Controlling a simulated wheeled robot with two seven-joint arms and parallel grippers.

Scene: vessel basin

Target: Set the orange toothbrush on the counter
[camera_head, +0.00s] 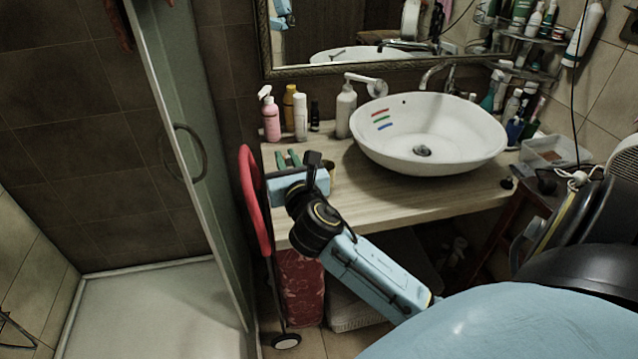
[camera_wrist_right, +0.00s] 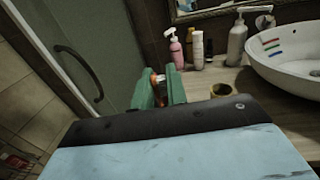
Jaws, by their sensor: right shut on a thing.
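My right gripper (camera_head: 288,159) reaches over the left end of the counter (camera_head: 430,205). Its green fingers also show in the right wrist view (camera_wrist_right: 161,88), shut on a small orange item (camera_wrist_right: 155,78), which appears to be part of the orange toothbrush. Most of it is hidden between the fingers, so its length and tilt cannot be told. In the head view the held item cannot be made out. I cannot tell whether it touches the counter. My left gripper is not in view.
A yellowish cup (camera_wrist_right: 222,91) stands on the counter right of the gripper. A pink pump bottle (camera_head: 270,118) and other bottles stand behind. The white basin (camera_head: 470,150) with red, green and blue strokes is to the right. The shower door (camera_head: 200,130) is left.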

